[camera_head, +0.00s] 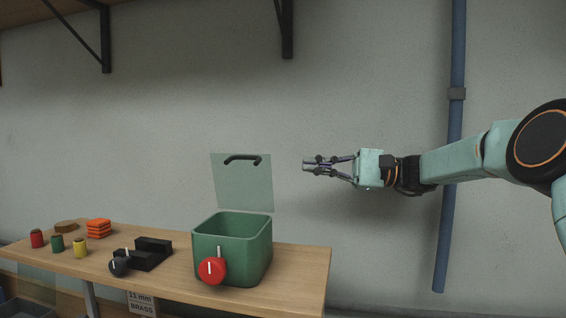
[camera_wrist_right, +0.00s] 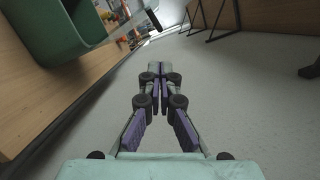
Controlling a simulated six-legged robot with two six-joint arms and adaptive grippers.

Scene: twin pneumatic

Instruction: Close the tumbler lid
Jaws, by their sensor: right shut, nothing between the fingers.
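The tumbler is a green box (camera_head: 213,247) with an open top, standing near the right end of the wooden table. Its lid (camera_head: 245,190), a pale see-through panel with a black handle (camera_head: 242,159), stands upright at the back of the box. A red round knob (camera_head: 212,270) is on the box's front. My right gripper (camera_head: 308,164) is shut and empty, in the air to the right of the lid and apart from it. In the right wrist view its fingers (camera_wrist_right: 160,75) meet, and the green box (camera_wrist_right: 60,35) shows at upper left. My left gripper is not in view.
The table (camera_head: 290,262) also holds red, green and yellow cylinders (camera_head: 57,243), an orange stack (camera_head: 98,228), a brown disc (camera_head: 66,226) and black blocks (camera_head: 150,250) with a black knob. A blue pipe (camera_head: 457,60) runs down the wall.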

